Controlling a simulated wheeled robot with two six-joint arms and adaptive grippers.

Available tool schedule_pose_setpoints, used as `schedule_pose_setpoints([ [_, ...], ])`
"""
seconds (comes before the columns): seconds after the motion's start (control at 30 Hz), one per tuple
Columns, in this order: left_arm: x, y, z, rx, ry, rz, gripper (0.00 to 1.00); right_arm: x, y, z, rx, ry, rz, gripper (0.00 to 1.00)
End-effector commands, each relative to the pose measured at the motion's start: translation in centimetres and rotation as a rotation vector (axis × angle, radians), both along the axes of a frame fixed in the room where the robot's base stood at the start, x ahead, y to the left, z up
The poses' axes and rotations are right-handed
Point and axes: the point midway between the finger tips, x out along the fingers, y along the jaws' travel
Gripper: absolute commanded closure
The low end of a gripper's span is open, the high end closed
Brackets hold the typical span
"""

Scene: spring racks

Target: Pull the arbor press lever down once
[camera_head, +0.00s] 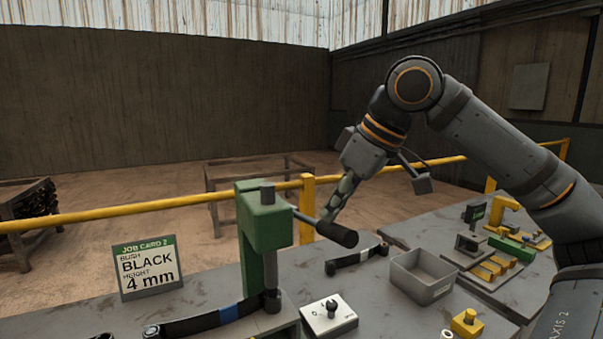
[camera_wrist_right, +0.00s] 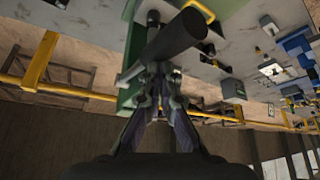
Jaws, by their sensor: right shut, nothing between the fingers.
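The arbor press (camera_head: 262,222) is a green frame with a grey ram, standing on the bench left of centre in the head view. Its lever sticks out to the right and ends in a thick black grip (camera_head: 338,234). The grip also shows large in the right wrist view (camera_wrist_right: 180,38). My right gripper (camera_head: 332,213) is shut and empty, fingers pointing down at the grip from just above it. I cannot tell whether the fingertips touch the grip. My left gripper is not in view.
A job card (camera_head: 147,268) reads BLACK, 4 mm. A dark bar with a blue band (camera_head: 230,312) lies at the press foot. A white plate with a knob (camera_head: 329,315), a grey bin (camera_head: 422,275) and yellow blocks (camera_head: 467,322) stand right. A yellow rail (camera_head: 130,213) runs behind.

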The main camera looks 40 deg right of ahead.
Motion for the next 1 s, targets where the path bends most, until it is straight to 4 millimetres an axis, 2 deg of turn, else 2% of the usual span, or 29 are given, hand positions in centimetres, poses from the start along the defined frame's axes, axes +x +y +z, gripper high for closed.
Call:
schedule_pose_setpoints([
  [0.6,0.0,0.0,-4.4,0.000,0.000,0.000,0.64,-0.3,0.1,-4.5,0.000,0.001,0.000,1.00],
  [1.0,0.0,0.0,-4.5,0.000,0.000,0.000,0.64,-0.3,0.1,-4.6,0.000,0.001,0.000,1.00],
])
